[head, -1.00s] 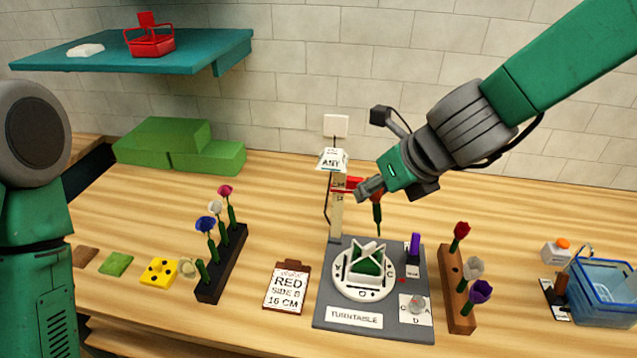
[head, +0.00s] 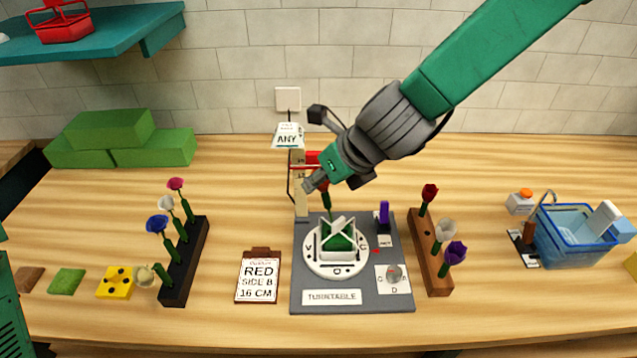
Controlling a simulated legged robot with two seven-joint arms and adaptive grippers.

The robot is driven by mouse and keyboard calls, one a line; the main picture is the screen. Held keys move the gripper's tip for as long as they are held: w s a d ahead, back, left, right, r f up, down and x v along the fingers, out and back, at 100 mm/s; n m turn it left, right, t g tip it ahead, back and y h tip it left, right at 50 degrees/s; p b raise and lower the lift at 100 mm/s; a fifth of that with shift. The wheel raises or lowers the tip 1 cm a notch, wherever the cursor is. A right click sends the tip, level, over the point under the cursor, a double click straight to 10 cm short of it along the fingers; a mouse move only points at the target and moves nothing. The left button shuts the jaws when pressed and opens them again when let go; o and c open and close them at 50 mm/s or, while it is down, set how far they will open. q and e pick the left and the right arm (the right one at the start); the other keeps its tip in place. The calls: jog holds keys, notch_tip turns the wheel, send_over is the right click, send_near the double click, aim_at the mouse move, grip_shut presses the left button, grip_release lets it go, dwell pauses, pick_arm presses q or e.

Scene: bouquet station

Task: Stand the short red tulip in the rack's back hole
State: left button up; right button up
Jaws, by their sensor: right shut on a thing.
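My right gripper (head: 317,180) is shut on a red tulip (head: 327,200), beside the measuring post (head: 299,190) at the back of the turntable board. The tulip's green stem hangs down below the jaws, and its head is mostly hidden. A brown rack (head: 436,282) to the right holds a red tulip (head: 430,193) at its back end, then a white one (head: 446,230) and a purple one (head: 455,253). A black rack (head: 178,293) to the left holds pink (head: 175,184), white, blue and cream flowers. My left gripper is out of view.
The turntable (head: 313,265) carries a white holder with green inside, between the racks. A clipboard (head: 259,277) reads RED, SIDE B, 16 CM. A blue basket (head: 575,250) stands at the right, green blocks (head: 122,140) at the back left. Bare wood lies around the racks.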

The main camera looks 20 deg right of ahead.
jog(key=shift+d+f, duration=0.1)
jog(key=shift+s+a+f+b, duration=0.15)
jog(key=shift+a+b, duration=0.2)
jog(key=shift+a+f+b, duration=0.4)
jog(key=shift+a, duration=0.1)
jog(key=shift+d+f+b, duration=0.3)
jog(key=shift+d+f, duration=0.05)
jog(key=shift+d, duration=0.5)
jog(key=shift+s+a, duration=0.15)
jog(key=shift+a, duration=0.25)
jog(key=shift+d+f, duration=0.25)
jog(key=shift+d, duration=0.15)
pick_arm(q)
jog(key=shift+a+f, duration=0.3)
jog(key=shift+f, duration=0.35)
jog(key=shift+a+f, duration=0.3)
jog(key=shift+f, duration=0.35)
pick_arm(e)
jog(key=shift+a, duration=0.4)
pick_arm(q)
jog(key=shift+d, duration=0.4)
pick_arm(e)
jog(key=shift+d+f, duration=0.1)
jog(key=shift+d, duration=0.3)
jog(key=shift+a, duration=0.1)
